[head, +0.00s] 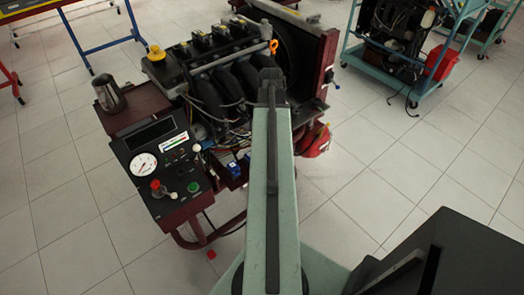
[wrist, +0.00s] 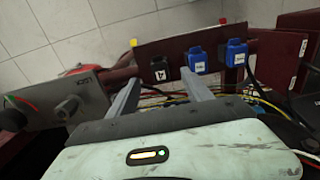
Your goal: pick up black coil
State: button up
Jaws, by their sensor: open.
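The black coil (wrist: 163,60) sits on a dark red panel (wrist: 217,42) of the engine stand in the wrist view, left of two blue coils (wrist: 195,60). It has a white marking on its face. My gripper (wrist: 147,77) is open, with two grey fingers reaching toward the panel. In the head view my arm covers part of the stand, and the black coil cannot be made out clearly.
The engine (head: 220,85) and a control panel with a gauge (head: 143,167) are on the stand. Yellow and red wires (wrist: 215,97) run below the coils. A grey box with a knob (wrist: 68,108) is at the left in the wrist view. Tiled floor (head: 60,235) is clear.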

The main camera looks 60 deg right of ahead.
jog(key=shift+w+f+b, duration=0.3)
jog(key=shift+w+f, duration=0.05)
jog(key=shift+f, duration=0.35)
jog(key=shift+w+a, duration=0.1)
jog(key=shift+w, duration=0.2)
notch_tip(320, 180, down, 3)
jog(key=b, duration=0.2)
jog(key=shift+s+r+b, duration=0.1)
jog(key=shift+r+b, duration=0.05)
jog(key=shift+b, duration=0.2)
jog(key=f+b, duration=0.3)
jog(key=d+f+b, duration=0.1)
jog(key=f+b, duration=0.1)
jog(key=shift+f, duration=0.2)
jog(key=shift+r, duration=0.2)
grip_shut()
